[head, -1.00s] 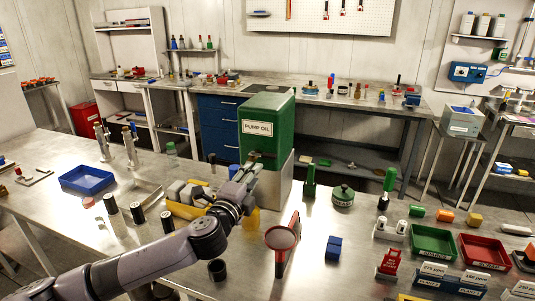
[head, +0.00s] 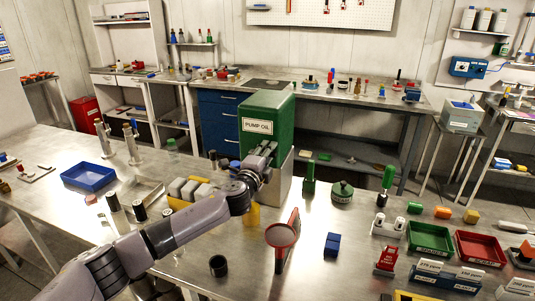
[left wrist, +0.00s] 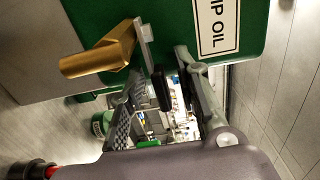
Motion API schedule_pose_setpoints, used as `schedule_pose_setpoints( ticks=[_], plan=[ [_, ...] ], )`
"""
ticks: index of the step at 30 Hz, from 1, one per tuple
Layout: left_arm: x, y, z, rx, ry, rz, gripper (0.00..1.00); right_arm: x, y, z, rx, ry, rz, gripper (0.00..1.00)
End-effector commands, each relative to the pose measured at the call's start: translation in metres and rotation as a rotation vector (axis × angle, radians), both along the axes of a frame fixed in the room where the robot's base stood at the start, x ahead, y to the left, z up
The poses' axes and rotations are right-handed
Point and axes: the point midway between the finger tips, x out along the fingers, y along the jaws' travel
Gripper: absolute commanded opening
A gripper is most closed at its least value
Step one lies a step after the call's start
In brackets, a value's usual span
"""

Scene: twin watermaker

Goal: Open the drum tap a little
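The green drum (head: 272,115) labelled PUMP OIL stands on a grey block on the bench. In the left wrist view the drum (left wrist: 185,20) shows close up, with a brass spout (left wrist: 98,52) and a thin grey lever (left wrist: 144,42) beside it. A black piece (left wrist: 161,90), seemingly the lever's grip, lies between my fingers. My left gripper (head: 264,158) is at the drum's front; in the left wrist view the gripper (left wrist: 160,78) is open, with a gap beside the black piece. In the head view the gripper hides the tap. My right gripper is not in view.
A black cup (head: 218,266), a blue block (head: 333,245) and a green-handled tool (head: 309,178) stand nearby. A blue tray (head: 88,177) lies left; green (head: 431,238) and red trays (head: 481,250) lie right.

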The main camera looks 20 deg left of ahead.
Motion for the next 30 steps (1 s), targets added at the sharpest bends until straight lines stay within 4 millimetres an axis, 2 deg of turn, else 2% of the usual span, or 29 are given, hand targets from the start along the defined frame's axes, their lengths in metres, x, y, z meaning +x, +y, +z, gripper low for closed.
schedule_pose_setpoints(
  ticks=[5, 18, 30],
  plan=[
    [-0.0001, -0.0001, 0.0001, 0.0, 0.0, 0.0, 0.29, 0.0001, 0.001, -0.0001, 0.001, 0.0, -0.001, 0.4],
    [-0.0003, 0.0001, 0.0, 0.0, 0.0, 0.0, 0.0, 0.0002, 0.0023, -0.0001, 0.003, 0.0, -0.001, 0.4],
    [-0.0004, 0.0001, -0.0005, 0.0, 0.001, 0.0, 0.0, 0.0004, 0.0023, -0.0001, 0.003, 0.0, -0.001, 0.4]
  ],
)
